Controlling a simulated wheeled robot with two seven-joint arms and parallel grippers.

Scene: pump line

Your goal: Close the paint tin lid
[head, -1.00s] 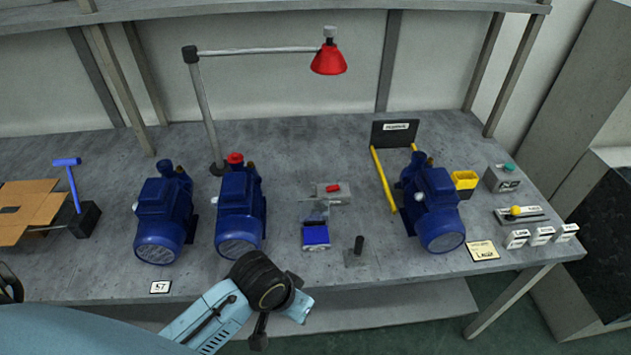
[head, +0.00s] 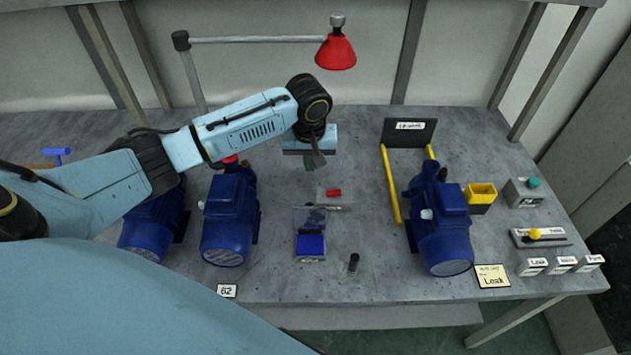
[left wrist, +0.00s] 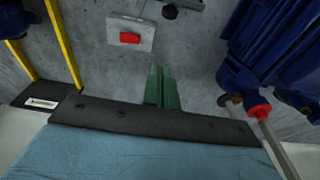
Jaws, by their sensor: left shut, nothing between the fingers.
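The paint tin (head: 311,247) is a small box with a blue top face, on the bench in the middle of the head view. Its greyish lid (head: 310,217) stands raised at the tin's rear edge. My left gripper (head: 314,164) is above the bench, behind the tin and the red-switch plate, pointing down. Its green fingers (left wrist: 161,88) are together and empty in the left wrist view. The gripper is apart from the lid. My right gripper is not in view.
A plate with a red switch (head: 334,193) lies between the gripper and tin. Blue pumps (head: 229,222) stand left, and another pump (head: 440,225) stands right near yellow rails (head: 391,185). A red lamp (head: 335,52) hangs behind. A short black post (head: 354,262) stands right of the tin.

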